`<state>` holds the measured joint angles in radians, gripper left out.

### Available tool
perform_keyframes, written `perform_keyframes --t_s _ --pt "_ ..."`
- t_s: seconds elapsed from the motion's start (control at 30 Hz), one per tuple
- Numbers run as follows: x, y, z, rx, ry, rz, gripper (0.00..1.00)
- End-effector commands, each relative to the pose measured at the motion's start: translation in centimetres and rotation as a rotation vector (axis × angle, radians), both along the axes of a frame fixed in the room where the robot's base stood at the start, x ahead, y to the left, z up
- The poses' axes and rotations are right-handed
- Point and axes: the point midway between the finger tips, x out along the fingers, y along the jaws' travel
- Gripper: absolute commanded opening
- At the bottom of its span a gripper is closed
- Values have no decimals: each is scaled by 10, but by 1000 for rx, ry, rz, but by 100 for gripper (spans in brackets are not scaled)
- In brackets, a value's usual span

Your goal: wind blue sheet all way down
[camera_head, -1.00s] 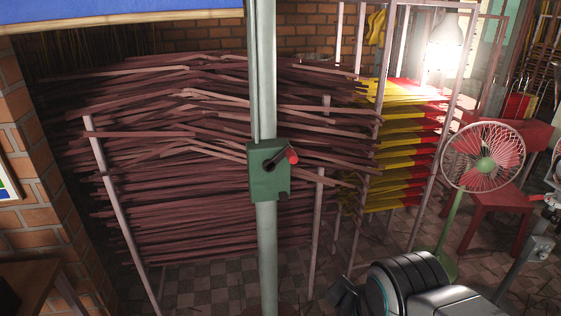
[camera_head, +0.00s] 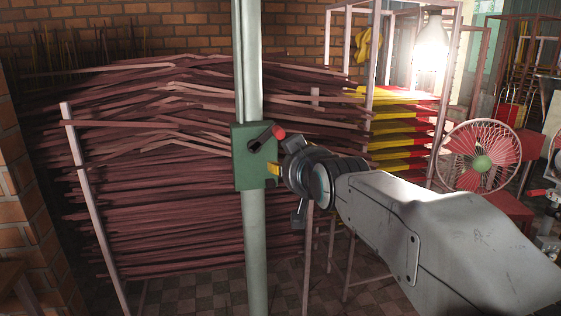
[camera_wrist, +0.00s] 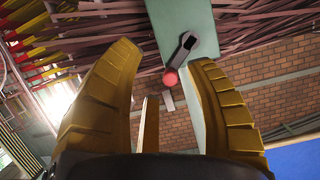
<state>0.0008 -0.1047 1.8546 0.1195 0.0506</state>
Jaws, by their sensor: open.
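A green winch box (camera_head: 255,170) is fixed to an upright grey pole (camera_head: 256,245) in the head view. Its dark crank arm (camera_head: 263,140) ends in a red knob (camera_head: 278,132), pointing up and right. My gripper (camera_head: 276,170) is just right of the box, below the knob; it is partly hidden by my wrist. In the wrist view my gripper (camera_wrist: 165,58) has its yellow fingers spread, with the crank (camera_wrist: 183,52) and red knob (camera_wrist: 170,78) showing between and beyond them. Contact cannot be told. The blue sheet (camera_wrist: 295,155) shows only at the wrist view's lower right.
Stacked dark red incense sticks (camera_head: 180,215) fill a rack behind the pole. Red-and-yellow sticks (camera_head: 400,125), a pink fan (camera_head: 482,156) and a lit lamp (camera_head: 431,45) are on the right. A brick wall (camera_head: 20,200) bounds the left.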

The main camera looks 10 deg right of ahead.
Motion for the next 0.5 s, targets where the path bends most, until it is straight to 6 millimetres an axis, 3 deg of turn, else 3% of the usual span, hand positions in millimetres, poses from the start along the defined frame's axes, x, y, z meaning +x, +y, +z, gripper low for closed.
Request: perform_keyframes --t_s 0.03,0.2,0.5 --pt "15 0 -5 3 -57 -1 49" --pt "44 0 15 13 -207 -2 49" --pt "66 0 31 18 -300 -2 49"
